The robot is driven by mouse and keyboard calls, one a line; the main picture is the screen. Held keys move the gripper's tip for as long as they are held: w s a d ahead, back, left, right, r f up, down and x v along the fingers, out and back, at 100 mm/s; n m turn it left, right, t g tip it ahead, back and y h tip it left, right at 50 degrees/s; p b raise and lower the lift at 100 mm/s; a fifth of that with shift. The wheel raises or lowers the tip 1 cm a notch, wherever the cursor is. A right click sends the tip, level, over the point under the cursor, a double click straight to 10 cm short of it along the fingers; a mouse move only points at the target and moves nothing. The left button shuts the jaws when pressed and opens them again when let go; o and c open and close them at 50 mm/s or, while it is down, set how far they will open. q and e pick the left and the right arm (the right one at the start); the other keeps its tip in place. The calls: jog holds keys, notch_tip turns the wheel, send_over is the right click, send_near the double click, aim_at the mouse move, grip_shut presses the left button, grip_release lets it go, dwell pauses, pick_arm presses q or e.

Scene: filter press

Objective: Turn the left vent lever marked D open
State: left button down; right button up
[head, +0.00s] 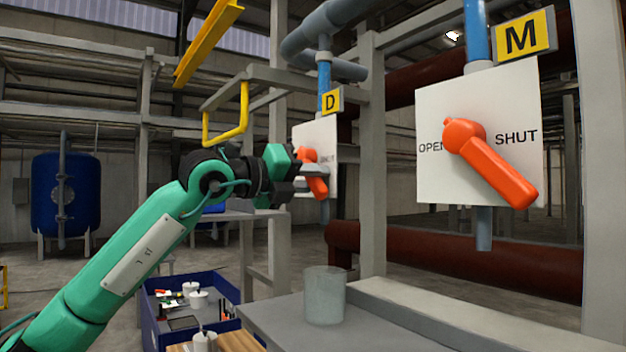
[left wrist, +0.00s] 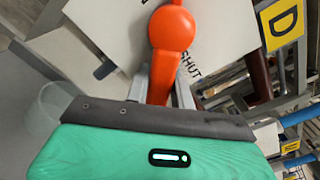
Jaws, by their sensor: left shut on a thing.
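The D vent lever (head: 316,186) is orange and sits on a white plate (head: 325,135) under a yellow D sign (head: 331,101). Its handle points down and slightly right in the head view, with SHUT partly readable beside it. My left gripper (head: 308,172) reaches it from the left and partly hides it. In the left wrist view, the lever (left wrist: 171,32) runs between the two grey fingers of my left gripper (left wrist: 161,88), which are shut on its handle. The OPEN word of this plate is hidden. My right gripper is not in view.
A second orange lever (head: 492,165), under an M sign (head: 523,35), points down-right near SHUT. A clear beaker (head: 325,297) stands on the grey bench (head: 400,325). A blue crate (head: 150,315) holds small items. A grey post (head: 372,160) stands between the plates.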

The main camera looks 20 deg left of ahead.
pick_arm(q)
jog(key=shift+w+a+f+m+b, duration=0.2)
jog(key=shift+f+m+b, duration=0.2)
jog(key=shift+m+b, duration=0.3)
jog(key=shift+w+a+f+m+b, duration=0.15)
jog(key=shift+a+f+m+b, duration=0.1)
jog(key=shift+m+b, duration=0.45)
jog(key=w+a+r+m+p, duration=0.1)
jog(key=w+a+m, duration=0.3)
jog(key=m, duration=1.1)
jog(key=shift+a+r, duration=0.25)
jog(key=shift+a, duration=0.35)
jog(key=c, duration=1.3)
grip_release()
jog(key=shift+c, duration=0.2)
jog(key=shift+o, duration=0.7)
